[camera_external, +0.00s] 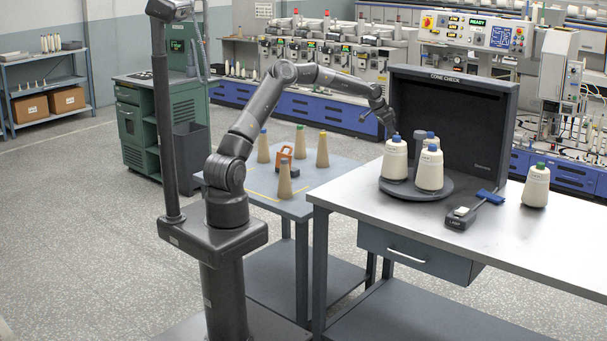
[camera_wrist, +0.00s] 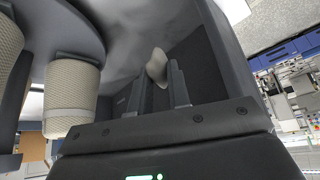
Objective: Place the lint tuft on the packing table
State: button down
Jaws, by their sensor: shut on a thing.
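The pale, whitish lint tuft (camera_wrist: 157,66) shows in the wrist view at the tips of my gripper (camera_wrist: 160,84), whose two dark fingers are shut on it. In the external view my gripper (camera_external: 374,114) is in the air by the dark cone-check booth (camera_external: 455,120), just above and left of the nearest blue-topped cone (camera_external: 394,160). The tuft cannot be made out there. Two tables stand in front of me: a low blue-grey one (camera_external: 335,180) with a yellow outline and a higher grey worktable (camera_external: 370,205). Neither is labelled as the packing table.
Several cream cones stand on the booth's round dark plate (camera_external: 415,193). A green-topped cone (camera_external: 536,185) and a blue brush-like tool (camera_external: 490,196) are to the right. The low table bears tan cones and an orange-handled object (camera_external: 286,158). The worktable's front left is clear.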

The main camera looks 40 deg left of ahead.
jog(key=shift+f, duration=0.7)
jog(key=shift+s+a+f, duration=0.2)
jog(key=shift+a+f, duration=0.05)
jog(key=shift+f, duration=0.05)
jog(key=s+a+f+m, duration=0.1)
jog(key=s+a+f, duration=0.5)
jog(key=s+a, duration=0.65)
jog(key=w+d, duration=1.2)
jog(key=shift+w+d+f, duration=0.1)
jog(key=shift+w+d, duration=0.15)
jog(key=shift+d, duration=0.05)
jog(key=shift+w+d+f, duration=0.15)
jog(key=shift+w+d, duration=0.05)
jog(key=shift+d, duration=0.05)
jog(key=shift+a+f, duration=0.1)
jog(key=shift+f, duration=1.5)
jog(key=shift+f, duration=0.15)
